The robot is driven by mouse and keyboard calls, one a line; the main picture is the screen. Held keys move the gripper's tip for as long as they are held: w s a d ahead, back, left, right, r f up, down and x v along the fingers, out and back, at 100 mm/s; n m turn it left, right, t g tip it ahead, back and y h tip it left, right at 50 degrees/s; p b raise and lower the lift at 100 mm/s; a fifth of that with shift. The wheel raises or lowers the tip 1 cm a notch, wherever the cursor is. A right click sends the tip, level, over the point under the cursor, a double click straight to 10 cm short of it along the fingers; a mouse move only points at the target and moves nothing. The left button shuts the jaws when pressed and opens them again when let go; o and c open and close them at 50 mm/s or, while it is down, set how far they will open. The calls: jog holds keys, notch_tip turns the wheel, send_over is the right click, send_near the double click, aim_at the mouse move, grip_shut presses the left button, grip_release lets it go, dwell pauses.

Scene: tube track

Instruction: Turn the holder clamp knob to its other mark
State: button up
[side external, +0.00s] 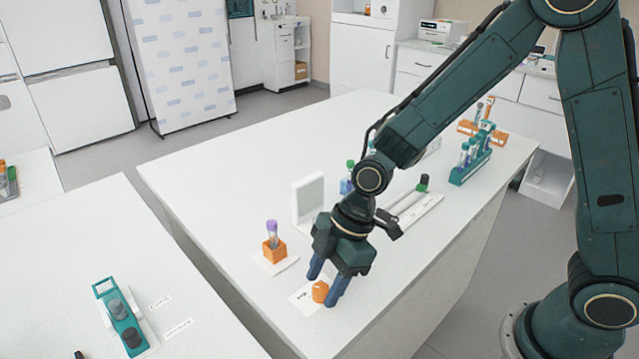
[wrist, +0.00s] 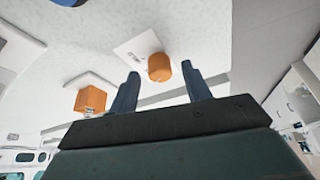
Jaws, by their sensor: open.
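The orange clamp knob (side external: 320,291) sits on a small white plate (side external: 301,299) with dark marks, near the table's front edge. The marks are too small to read. My gripper (side external: 321,289) is open and points down over the knob, with one blue finger on each side in the side view. In the wrist view the knob (wrist: 159,67) shows between the fingertips, with a gap on both sides. I cannot tell whether the fingertips reach below its top. The orange holder (side external: 274,252), with a purple-capped tube (side external: 271,230) upright in it, stands to the left of the knob.
A white upright block (side external: 308,197) and a white track (side external: 416,209) with a green-capped piece stand behind my gripper. A teal tube rack (side external: 470,164) is at the far right. A teal device (side external: 122,318) lies on the separate left table. The table's left part is clear.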

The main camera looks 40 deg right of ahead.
jog(key=shift+a+f, duration=0.1)
jog(key=shift+f, duration=0.15)
jog(key=c, duration=1)
jog(key=shift+m, duration=0.5)
jog(key=m+t, duration=0.1)
jog(key=m, duration=0.2)
jog(key=m+t+h, duration=0.1)
jog(key=m, duration=0.2)
jog(key=shift+s+a, duration=0.2)
jog(key=m+t+h, duration=0.1)
jog(key=m, duration=0.2)
jog(key=shift+a+h, duration=0.1)
jog(key=shift+h, duration=0.2)
jog(key=shift+m+h, duration=0.7)
jog(key=shift+m, duration=1.3)
